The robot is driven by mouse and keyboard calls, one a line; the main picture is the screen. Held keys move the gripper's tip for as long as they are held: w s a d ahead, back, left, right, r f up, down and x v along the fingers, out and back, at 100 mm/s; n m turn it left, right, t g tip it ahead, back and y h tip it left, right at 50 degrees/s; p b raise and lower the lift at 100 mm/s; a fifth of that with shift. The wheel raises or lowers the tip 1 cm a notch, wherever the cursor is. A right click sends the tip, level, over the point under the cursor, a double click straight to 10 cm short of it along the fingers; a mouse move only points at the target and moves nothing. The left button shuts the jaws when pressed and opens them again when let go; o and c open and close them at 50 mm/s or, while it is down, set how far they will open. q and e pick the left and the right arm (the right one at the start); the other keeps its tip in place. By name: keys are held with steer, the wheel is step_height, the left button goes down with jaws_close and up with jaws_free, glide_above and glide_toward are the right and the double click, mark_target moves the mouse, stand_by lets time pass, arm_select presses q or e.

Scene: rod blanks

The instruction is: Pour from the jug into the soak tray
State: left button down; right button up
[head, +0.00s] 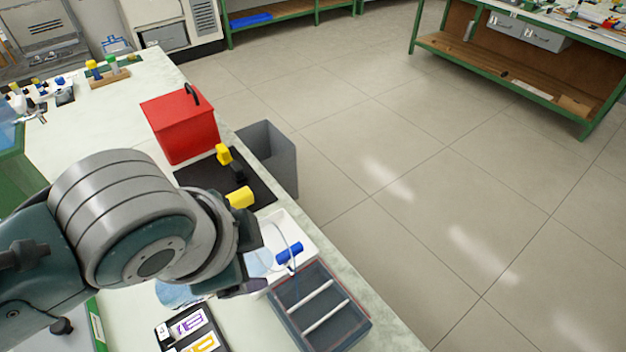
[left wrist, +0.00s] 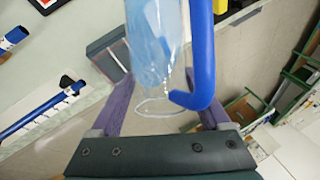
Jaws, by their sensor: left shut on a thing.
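The clear jug (left wrist: 155,45), with light blue contents and a thick blue handle (left wrist: 203,50), is between the purple fingers of my left gripper (left wrist: 160,92), which is shut on it. In the head view my left gripper (head: 248,285) is beside the near left side of the grey soak tray (head: 362,324). The arm hides much of the jug there, and I cannot tell its exact tilt. Two white rods (head: 304,301) lie across the tray. No stream of liquid shows. My right gripper is out of view.
A white tray (head: 303,236) and a blue-handled tool (head: 290,253) are just behind the soak tray. A red box (head: 182,125), a black mat (head: 262,196) and a grey bin (head: 272,155) are farther back. Labelled cards (head: 192,328) lie at the front.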

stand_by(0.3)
arm_select(q)
steer(key=shift+d+f+y, duration=0.1)
steer(key=shift+f+y, duration=0.15)
steer(key=shift+y, duration=0.05)
steer(key=shift+f, duration=0.15)
stand_by(0.7)
steer(key=shift+d+f+y, duration=0.1)
steer(key=shift+f+y, duration=0.05)
steer(key=shift+y, duration=0.15)
stand_by(0.7)
steer(key=shift+d+f+y+b, duration=0.1)
steer(key=shift+f+y+b, duration=0.2)
steer(key=shift+f, duration=0.1)
stand_by(0.6)
steer(key=shift+d+f+y+b, duration=0.1)
steer(key=shift+f+y+b, duration=0.2)
steer(key=shift+y, duration=0.1)
steer(key=shift+m, duration=0.3)
stand_by(0.4)
